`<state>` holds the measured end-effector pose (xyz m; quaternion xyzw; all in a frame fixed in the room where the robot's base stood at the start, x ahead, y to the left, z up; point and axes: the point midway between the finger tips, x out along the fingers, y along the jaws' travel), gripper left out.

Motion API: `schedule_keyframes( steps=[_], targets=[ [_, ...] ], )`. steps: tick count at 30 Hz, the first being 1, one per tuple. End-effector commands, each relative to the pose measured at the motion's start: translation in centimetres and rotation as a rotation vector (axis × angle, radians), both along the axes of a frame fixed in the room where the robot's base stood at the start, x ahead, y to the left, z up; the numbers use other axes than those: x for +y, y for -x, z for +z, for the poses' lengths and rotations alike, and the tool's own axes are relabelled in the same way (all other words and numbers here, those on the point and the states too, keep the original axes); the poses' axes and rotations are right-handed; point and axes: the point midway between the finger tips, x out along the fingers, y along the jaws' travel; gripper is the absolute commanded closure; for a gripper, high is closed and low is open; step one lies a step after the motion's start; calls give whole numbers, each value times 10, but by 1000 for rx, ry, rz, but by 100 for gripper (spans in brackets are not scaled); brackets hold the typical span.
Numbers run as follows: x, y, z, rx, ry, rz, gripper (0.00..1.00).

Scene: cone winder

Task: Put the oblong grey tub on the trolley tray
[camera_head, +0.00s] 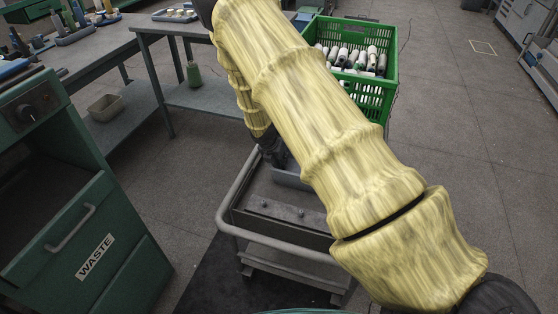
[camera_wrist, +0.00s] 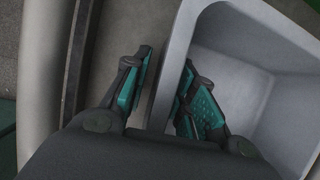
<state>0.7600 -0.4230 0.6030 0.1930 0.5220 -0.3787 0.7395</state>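The oblong grey tub (camera_wrist: 255,62) fills the right of the wrist view. In the head view only a piece of it (camera_head: 291,179) shows behind my arm, over the far part of the trolley tray (camera_head: 285,225). The tray floor also shows beside the tub in the wrist view (camera_wrist: 150,25); the tub appears to sit on it, but its base is hidden. My gripper (camera_wrist: 166,60) is open astride the tub's near wall, one finger inside and one outside, with a gap at the outer finger. In the head view my gripper (camera_head: 272,152) is mostly hidden by my arm.
A green crate (camera_head: 378,97) of yarn cones stands behind the trolley. A green waste cabinet (camera_head: 75,230) is at left. Grey benches (camera_head: 85,50) hold tools and cones; a small beige tub (camera_head: 105,107) sits on a low shelf.

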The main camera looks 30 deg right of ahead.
Motion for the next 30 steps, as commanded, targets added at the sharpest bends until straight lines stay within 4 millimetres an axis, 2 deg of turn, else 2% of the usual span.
schedule_keyframes(
  steps=[11,30],
  targets=[
    [2,0,6,-1,-1,0,72],
    [34,15,90,-1,0,0,72]
  ],
)
